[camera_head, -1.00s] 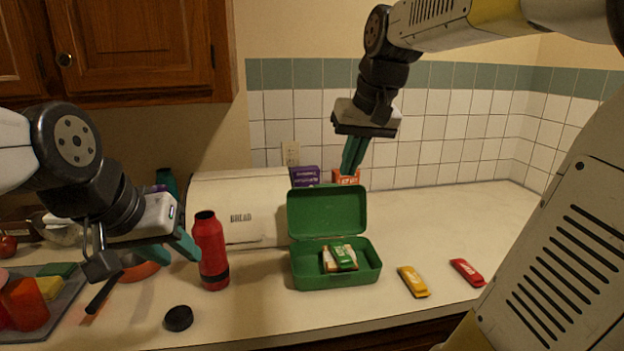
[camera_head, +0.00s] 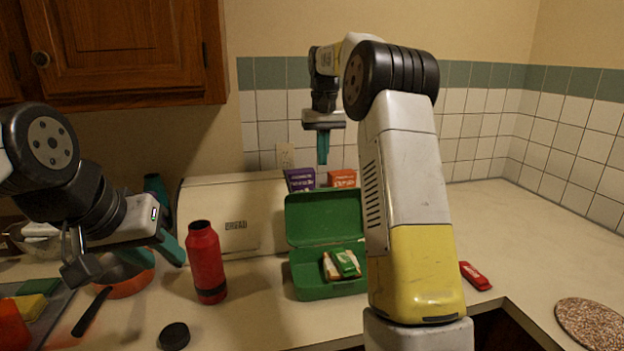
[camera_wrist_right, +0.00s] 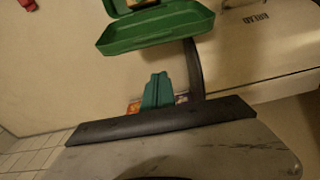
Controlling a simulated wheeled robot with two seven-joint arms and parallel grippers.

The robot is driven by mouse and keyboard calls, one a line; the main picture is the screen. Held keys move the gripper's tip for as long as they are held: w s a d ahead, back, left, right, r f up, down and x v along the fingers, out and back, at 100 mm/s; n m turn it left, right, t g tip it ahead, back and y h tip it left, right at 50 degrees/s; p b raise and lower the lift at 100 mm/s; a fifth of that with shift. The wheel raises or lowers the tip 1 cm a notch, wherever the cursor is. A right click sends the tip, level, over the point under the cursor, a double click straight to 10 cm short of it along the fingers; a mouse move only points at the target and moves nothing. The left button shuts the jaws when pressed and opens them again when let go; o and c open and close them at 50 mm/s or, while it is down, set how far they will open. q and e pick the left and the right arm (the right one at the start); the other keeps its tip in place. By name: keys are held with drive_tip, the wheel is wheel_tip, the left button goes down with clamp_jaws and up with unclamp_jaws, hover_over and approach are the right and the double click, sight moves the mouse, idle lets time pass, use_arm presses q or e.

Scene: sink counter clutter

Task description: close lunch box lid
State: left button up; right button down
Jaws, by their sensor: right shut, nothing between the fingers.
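The green lunch box (camera_head: 325,289) stands on the counter with its lid (camera_head: 325,217) up and tilted back. A sandwich-like item and a green packet (camera_head: 345,263) lie inside. My right gripper (camera_head: 323,162) is shut and empty, above and behind the lid. The wrist view shows its fingertips (camera_wrist_right: 159,77) together, apart from the lid (camera_wrist_right: 155,30). My right forearm covers the box's right edge. My left gripper (camera_head: 155,252) hangs at the left, left of the red bottle, with its fingers apart and nothing seen between them.
A red bottle (camera_head: 206,264) stands left of the box, with a black cap (camera_head: 174,336) in front. A cream bread bin (camera_head: 230,195) and small cartons (camera_head: 342,178) stand behind. A red packet (camera_head: 475,276) and a round speckled mat (camera_head: 592,322) lie right. The back right counter is clear.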

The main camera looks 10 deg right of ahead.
drive_tip(key=shift+s+f, duration=0.55)
drive_tip(key=shift+f, duration=0.4)
drive_tip(key=shift+s+f, duration=0.6)
drive_tip(key=shift+f, duration=0.3)
drive_tip(key=shift+s+f, duration=0.55)
drive_tip(key=shift+f, duration=0.4)
drive_tip(key=shift+s, duration=0.1)
